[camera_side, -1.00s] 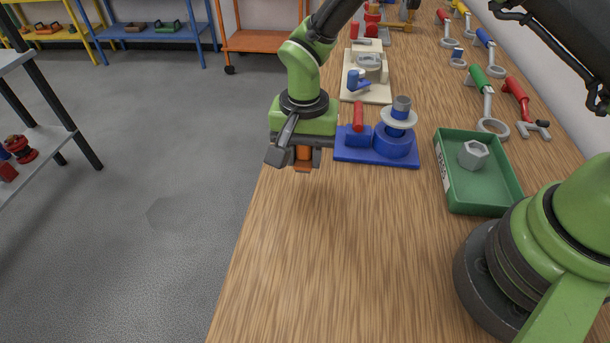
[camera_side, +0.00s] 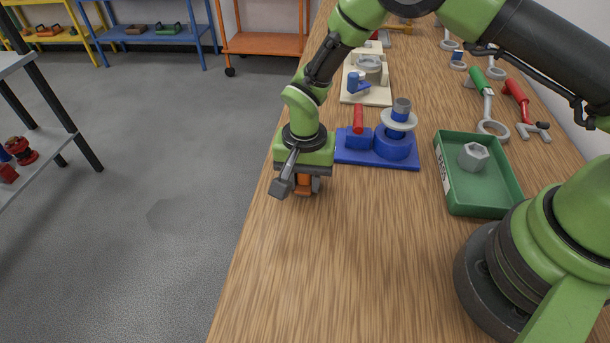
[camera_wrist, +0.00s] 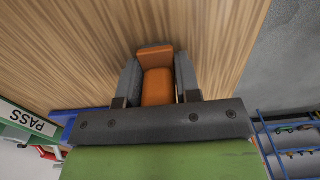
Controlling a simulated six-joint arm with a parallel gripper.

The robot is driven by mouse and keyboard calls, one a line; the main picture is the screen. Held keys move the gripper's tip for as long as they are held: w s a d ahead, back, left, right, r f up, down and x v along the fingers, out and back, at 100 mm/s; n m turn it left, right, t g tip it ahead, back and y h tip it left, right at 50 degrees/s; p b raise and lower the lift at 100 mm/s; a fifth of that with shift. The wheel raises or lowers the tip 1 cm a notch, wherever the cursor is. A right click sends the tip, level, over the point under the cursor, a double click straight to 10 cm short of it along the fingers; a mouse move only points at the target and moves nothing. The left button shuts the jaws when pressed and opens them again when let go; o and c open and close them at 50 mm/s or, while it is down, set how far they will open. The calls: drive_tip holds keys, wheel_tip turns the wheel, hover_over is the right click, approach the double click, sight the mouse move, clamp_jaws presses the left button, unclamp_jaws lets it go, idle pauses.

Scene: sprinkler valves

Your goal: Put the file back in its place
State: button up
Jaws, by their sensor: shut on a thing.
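My gripper (camera_side: 303,187) is low over the wooden bench near its left edge, in front of the blue fixture. Its fingers are shut on an orange piece (camera_wrist: 157,85), which shows between them in the wrist view and as an orange patch in the side view. The piece looks blocky, with a wider end away from the palm. Much of it is hidden by the gripper, and I cannot tell from its shape whether it is the file. No other thing in view is clearly a file, and no empty place for one is clearly visible.
A blue fixture (camera_side: 352,157) with a red handle and a ringed post stands just behind my gripper. A green tray (camera_side: 480,194) with a grey hex nut (camera_side: 473,155) lies to the right. Wrenches lie along the wall. The front of the bench (camera_side: 340,270) is clear.

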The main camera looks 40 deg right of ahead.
drive_tip(key=shift+f, duration=0.5)
drive_tip(key=o, duration=0.9)
drive_tip(key=shift+o, duration=0.8)
wheel_tip(320, 180, up, 13)
drive_tip(key=shift+r, duration=0.2)
drive_tip(key=s+d+r+n+t+y, duration=0.15)
drive_tip(key=d+r, duration=0.25)
drive_tip(key=r, duration=0.6)
drive_tip(key=s+d+r+n+t, duration=0.1)
drive_tip(key=s+d+r+t, duration=0.2)
drive_tip(key=s, duration=0.6)
drive_tip(key=s+d+r+n+t, duration=0.2)
drive_tip(key=s+r, duration=0.4)
drive_tip(key=s, duration=0.3)
drive_tip(key=shift+d+t, duration=0.45)
drive_tip(key=shift+d, duration=0.1)
drive_tip(key=shift+s+n+y, duration=0.1)
drive_tip(key=shift+n+y, duration=0.15)
